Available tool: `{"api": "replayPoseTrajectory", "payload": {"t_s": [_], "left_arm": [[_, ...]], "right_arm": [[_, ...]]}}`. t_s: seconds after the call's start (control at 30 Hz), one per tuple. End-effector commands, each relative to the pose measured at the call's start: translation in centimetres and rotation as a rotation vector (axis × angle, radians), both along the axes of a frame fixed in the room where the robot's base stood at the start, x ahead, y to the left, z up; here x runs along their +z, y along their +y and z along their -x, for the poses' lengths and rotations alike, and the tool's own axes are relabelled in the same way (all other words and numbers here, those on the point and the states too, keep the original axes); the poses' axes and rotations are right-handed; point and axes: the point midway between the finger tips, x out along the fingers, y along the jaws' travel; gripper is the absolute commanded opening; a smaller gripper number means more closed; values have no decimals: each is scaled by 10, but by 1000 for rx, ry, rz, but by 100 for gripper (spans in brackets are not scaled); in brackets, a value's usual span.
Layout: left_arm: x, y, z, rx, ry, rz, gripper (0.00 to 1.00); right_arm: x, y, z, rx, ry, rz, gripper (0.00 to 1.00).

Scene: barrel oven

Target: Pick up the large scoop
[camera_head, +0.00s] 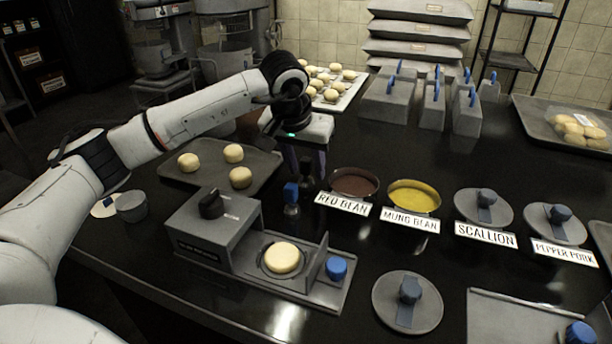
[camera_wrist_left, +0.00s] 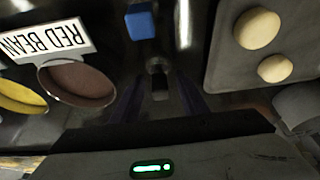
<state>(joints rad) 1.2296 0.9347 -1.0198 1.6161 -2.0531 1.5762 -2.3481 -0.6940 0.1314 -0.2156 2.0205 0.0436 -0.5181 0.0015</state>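My left gripper (camera_head: 307,172) points down behind the blue-topped upright item and left of the red bean bowl. In the left wrist view its dark fingers (camera_wrist_left: 160,88) are apart, one on each side of a small dark grey upright piece (camera_wrist_left: 157,78). This piece may be a scoop handle; gaps show beside it, and its lower part is hidden. The blue-topped item (camera_head: 291,193) stands just in front of the gripper and also shows in the left wrist view (camera_wrist_left: 140,21). I cannot tell for certain which is the large scoop. My right gripper is out of view.
The red bean bowl (camera_head: 355,182) and mung bean bowl (camera_head: 414,196) stand to the right. A dough tray (camera_head: 211,150) lies left of the gripper. A grey press-like device (camera_head: 215,230) with a dough piece (camera_head: 282,257) stands in front. Blue-handled grey blocks (camera_head: 392,101) stand behind.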

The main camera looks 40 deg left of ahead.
Motion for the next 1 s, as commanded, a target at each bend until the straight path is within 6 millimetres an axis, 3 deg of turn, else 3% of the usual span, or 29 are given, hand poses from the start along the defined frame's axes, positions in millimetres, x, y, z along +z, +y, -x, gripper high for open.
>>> {"api": "replayPoseTrajectory", "payload": {"t_s": [0.23,0.47,0.8,1.0], "left_arm": [[-2,0,-1,0,-1,0,40],[-2,0,-1,0,0,0,1],[-1,0,0,0,2,0,0],[29,0,-1,0,-4,0,0]], "right_arm": [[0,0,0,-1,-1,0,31],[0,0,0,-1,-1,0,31],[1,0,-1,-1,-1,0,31],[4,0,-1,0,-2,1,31]]}}
